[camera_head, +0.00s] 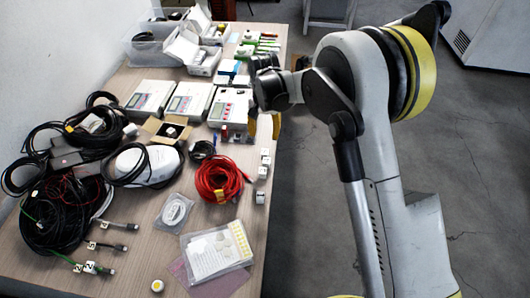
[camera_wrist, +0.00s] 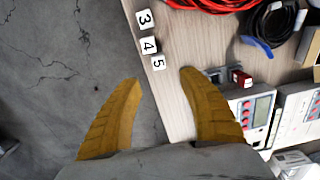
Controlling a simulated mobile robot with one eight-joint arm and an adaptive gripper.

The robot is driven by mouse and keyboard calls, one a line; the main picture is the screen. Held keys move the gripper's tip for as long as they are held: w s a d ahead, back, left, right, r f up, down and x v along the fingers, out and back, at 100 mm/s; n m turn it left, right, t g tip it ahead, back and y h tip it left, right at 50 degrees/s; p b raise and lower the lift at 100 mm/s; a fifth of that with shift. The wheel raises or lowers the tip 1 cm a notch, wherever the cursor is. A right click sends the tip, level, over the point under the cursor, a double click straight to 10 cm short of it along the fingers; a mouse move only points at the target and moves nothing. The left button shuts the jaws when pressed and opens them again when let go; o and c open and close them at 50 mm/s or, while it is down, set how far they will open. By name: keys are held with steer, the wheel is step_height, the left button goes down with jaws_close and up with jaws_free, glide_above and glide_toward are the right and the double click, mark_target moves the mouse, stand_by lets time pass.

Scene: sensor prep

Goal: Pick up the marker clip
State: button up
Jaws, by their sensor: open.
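My gripper (camera_wrist: 160,82) is open and empty, its two yellow fingers spread over the table edge. Small white numbered pieces lie along that edge: one marked 3 (camera_wrist: 145,17), one marked 4 (camera_wrist: 149,45) and one marked 5 (camera_wrist: 158,63). The 5 piece is closest, just beyond the gap between the fingertips. In the head view, white pieces (camera_head: 265,152) sit in a row on the table's right edge, in front of my gripper (camera_head: 262,128). No piece is plainly recognizable as the marker clip; the numbered pieces may be such clips.
The table (camera_head: 140,240) is crowded. A red cable coil (camera_head: 220,180) lies left of the white pieces. Display instruments (camera_head: 188,102) stand behind it, and black cables (camera_head: 60,210) fill the left. A blue item (camera_wrist: 257,46) is near the right finger. Open floor (camera_wrist: 50,80) lies beyond the edge.

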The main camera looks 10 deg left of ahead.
mark_target(265, 152)
step_height(265, 152, down, 10)
steer(key=b, duration=0.4)
steer(key=shift+s+d+f, duration=0.1)
steer(key=shift+s, duration=0.05)
steer(key=c, duration=0.9)
steer(key=shift+c, duration=0.2)
